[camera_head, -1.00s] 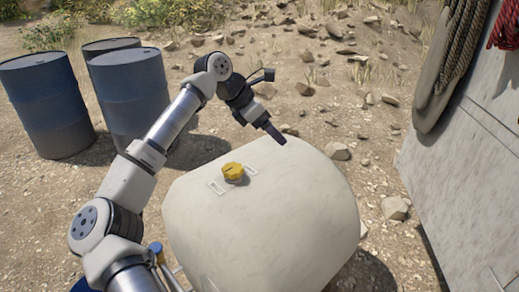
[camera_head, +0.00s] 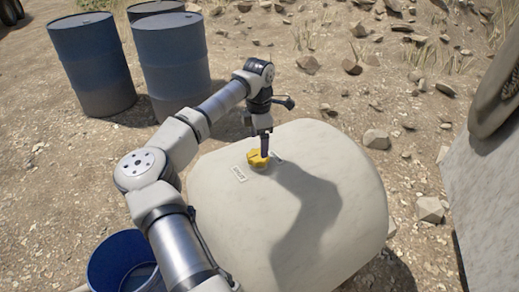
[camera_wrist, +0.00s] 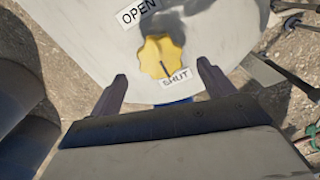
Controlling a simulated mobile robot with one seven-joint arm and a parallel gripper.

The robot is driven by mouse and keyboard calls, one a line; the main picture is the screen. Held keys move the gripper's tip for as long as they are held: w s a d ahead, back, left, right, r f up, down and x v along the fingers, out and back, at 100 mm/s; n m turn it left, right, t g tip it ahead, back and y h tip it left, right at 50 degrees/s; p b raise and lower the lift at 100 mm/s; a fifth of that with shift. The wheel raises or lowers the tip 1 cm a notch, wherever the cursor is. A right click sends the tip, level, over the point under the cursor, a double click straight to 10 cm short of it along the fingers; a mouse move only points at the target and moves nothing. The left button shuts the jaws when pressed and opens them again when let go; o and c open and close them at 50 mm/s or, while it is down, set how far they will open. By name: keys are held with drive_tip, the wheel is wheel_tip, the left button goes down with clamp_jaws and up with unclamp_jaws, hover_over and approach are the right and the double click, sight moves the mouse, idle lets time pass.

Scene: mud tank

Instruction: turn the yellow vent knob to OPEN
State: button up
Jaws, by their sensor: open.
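The yellow vent knob (camera_head: 257,160) sits on top of the pale rounded tank (camera_head: 300,230). In the wrist view the lobed knob (camera_wrist: 160,55) has a dark pointer line that runs toward the SHUT label (camera_wrist: 176,78). The OPEN label (camera_wrist: 138,12) is on the opposite side of the knob. My gripper (camera_head: 264,155) is directly above the knob in the head view, pointing down. In the wrist view its two fingers (camera_wrist: 160,80) are spread apart, with the knob between and just beyond their tips. It holds nothing. I cannot tell whether the fingers touch the knob.
Several blue drums (camera_head: 92,62) stand at the back left. A blue open bucket (camera_head: 122,262) is at the lower left, beside the tank. A pale panel (camera_head: 490,190) rises at the right. Rocks are scattered on the ground behind and right of the tank.

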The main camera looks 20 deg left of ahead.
sight(259, 154)
drive_tip(key=shift+f+p, duration=0.35)
drive_tip(key=shift+f, duration=2.25)
drive_tip(key=c, duration=1)
drive_tip(key=shift+o, duration=0.2)
